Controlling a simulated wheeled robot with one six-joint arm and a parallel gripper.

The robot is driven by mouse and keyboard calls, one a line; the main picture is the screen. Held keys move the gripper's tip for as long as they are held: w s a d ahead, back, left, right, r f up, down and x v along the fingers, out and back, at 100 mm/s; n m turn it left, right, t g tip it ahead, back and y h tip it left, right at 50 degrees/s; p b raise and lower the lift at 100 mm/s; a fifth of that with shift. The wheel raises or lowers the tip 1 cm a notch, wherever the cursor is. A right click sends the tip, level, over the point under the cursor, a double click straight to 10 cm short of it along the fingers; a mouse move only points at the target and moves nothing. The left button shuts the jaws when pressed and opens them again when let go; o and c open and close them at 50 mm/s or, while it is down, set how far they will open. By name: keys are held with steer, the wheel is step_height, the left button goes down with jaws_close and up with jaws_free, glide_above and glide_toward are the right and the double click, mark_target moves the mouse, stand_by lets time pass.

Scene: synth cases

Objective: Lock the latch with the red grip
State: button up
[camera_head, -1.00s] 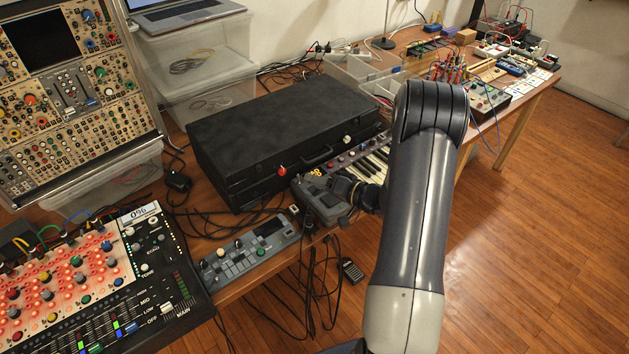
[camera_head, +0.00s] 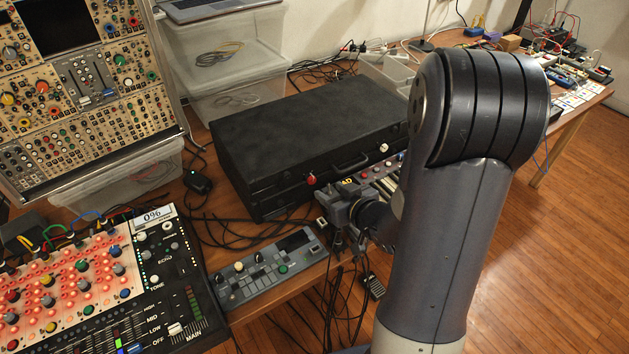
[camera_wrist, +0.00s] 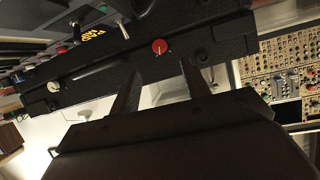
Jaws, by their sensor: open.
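A closed black case (camera_head: 300,130) lies on the table with two latches on its front. The latch with the red grip (camera_head: 311,179) is on the left part of that front; a latch with a white grip (camera_head: 383,148) is on the right. My gripper (camera_head: 340,215) is in front of the case, low and to the right of the red grip. In the wrist view my gripper (camera_wrist: 160,68) is open and empty, and the red grip (camera_wrist: 159,46) shows just beyond and between the fingertips, apart from them. The white grip (camera_wrist: 54,87) is at the left. I cannot tell how the red latch sits.
A small grey synth (camera_head: 265,265) is left of my gripper at the table's front edge. A keyboard (camera_head: 375,180) lies before the case, partly hidden by my arm. A mixer (camera_head: 165,275) and modular rack (camera_head: 85,90) are at left. Cables hang below.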

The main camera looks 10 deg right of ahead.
mark_target(314, 180)
steer(key=x, duration=0.9)
steer(key=shift+r, duration=0.1)
jaws_close()
steer(key=shift+d+p, duration=0.1)
steer(key=shift+p, duration=0.25)
steer(key=shift+d+r+m+y+p, duration=0.1)
steer(key=shift+d+m+y+p, duration=0.05)
steer(key=shift+m+y+p, duration=0.7)
steer(key=shift+m+g+y+p, duration=0.3)
steer(key=shift+m+y+p, duration=0.25)
steer(key=shift+m+p, duration=0.45)
